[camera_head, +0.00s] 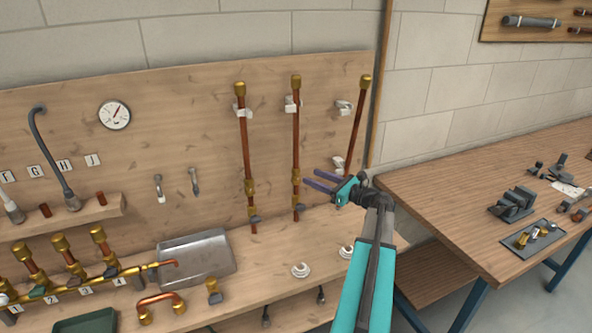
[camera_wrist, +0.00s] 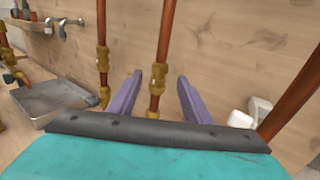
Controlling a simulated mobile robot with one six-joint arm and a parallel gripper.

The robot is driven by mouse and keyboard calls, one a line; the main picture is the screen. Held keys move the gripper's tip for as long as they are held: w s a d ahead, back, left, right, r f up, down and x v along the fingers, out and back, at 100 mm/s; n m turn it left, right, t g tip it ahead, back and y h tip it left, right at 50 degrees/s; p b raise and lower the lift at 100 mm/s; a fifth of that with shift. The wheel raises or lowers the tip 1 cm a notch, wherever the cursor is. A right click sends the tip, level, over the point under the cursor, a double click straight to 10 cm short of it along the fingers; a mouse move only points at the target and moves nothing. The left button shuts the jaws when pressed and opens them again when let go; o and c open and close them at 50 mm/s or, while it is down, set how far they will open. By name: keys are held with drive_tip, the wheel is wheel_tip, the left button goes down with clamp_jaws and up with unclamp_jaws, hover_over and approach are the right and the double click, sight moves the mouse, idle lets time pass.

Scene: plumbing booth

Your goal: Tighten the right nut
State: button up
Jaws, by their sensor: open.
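Two upright copper pipes with brass nuts stand at the wooden panel, a left pipe (camera_head: 245,145) and a right-hand one (camera_head: 296,135). The left nut (camera_head: 249,187) and the right nut (camera_head: 296,176) sit low on them. In the wrist view the right nut (camera_wrist: 158,76) shows between my two purple fingers, with the left nut (camera_wrist: 102,60) further left. My gripper (camera_head: 308,178) is open, its fingers pointing at the right pipe from the right. Whether a finger touches the nut cannot be told.
A third copper pipe (camera_head: 357,125) leans at the right, by white clips (camera_head: 343,107); it is close to my right finger in the wrist view (camera_wrist: 297,100). A metal tray (camera_head: 195,258) and white round fittings (camera_head: 301,270) are on the bench below. A workbench (camera_head: 450,190) stands right.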

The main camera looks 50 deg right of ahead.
sight(297, 171)
drive_tip(key=w+p, duration=0.1)
drive_tip(key=w, duration=0.4)
drive_tip(key=w+a+p, duration=0.1)
drive_tip(key=w, duration=0.2)
drive_tip(key=shift+w+a+p, duration=0.1)
drive_tip(key=shift+w+p, duration=0.15)
drive_tip(key=shift+p, duration=0.05)
drive_tip(key=c, duration=1.1)
drive_tip(key=shift+o, duration=0.2)
